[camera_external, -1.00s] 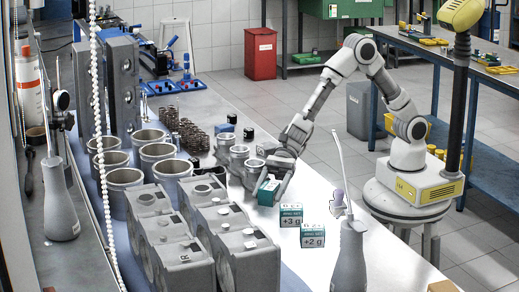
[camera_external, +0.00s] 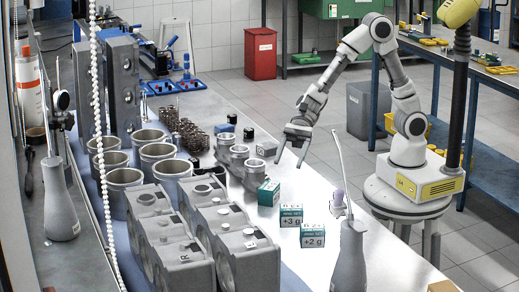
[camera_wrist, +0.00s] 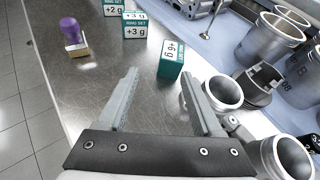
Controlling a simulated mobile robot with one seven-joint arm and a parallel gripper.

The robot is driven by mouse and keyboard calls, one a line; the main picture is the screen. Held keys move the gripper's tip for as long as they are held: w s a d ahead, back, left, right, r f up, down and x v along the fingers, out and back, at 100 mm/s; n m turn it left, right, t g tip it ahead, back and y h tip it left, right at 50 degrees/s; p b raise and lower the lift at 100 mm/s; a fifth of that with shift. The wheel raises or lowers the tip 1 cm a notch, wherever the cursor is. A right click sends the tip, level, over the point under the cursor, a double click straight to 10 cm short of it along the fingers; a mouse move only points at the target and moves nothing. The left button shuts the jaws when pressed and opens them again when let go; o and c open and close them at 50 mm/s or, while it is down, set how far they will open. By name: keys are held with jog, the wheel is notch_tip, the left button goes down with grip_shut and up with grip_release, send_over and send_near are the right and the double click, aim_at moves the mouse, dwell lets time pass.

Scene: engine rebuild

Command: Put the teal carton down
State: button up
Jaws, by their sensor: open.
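A teal carton (camera_external: 268,193) stands on the metal bench beside the pistons. In the wrist view this carton (camera_wrist: 171,60) reads "+6 g" and lies beyond my fingertips, touched by neither finger. My gripper (camera_external: 290,159) is open and empty above the bench, behind and to the right of the carton. Its two fingers also show apart in the wrist view (camera_wrist: 159,85). Two more teal cartons stand nearer the camera, one marked "+3 g" (camera_external: 290,215) and one marked "+2 g" (camera_external: 313,237).
Pistons (camera_external: 239,160) stand close to the carton's left. Grey engine blocks (camera_external: 245,260) fill the front left. A purple-handled stamp (camera_external: 338,198) and a grey oil can (camera_external: 352,255) stand right of the cartons. The bench strip along the right edge is mostly clear.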

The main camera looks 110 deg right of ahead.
jog(key=s+a+r+n+g+h, duration=0.1)
jog(key=s+r+n+g, duration=0.15)
jog(key=s+n, duration=0.5)
jog(key=s+a+r+n+g+h, duration=0.1)
jog(key=s+a+r+n+g, duration=0.15)
jog(key=s+n, duration=0.5)
jog(key=s+d+r+n+t+h, duration=0.1)
jog(key=s+d+r+n+h, duration=0.1)
jog(key=s+d+n+h, duration=0.5)
jog(key=s+d+n, duration=0.3)
jog(key=s+d, duration=0.2)
jog(key=s, duration=0.1)
jog(key=shift+d+t+h, duration=0.35)
jog(key=shift+t+h, duration=0.05)
jog(key=shift+s+r, duration=0.1)
jog(key=shift+r, duration=0.1)
notch_tip(320, 180, up, 10)
jog(key=p, duration=1)
jog(key=shift+r, duration=0.2)
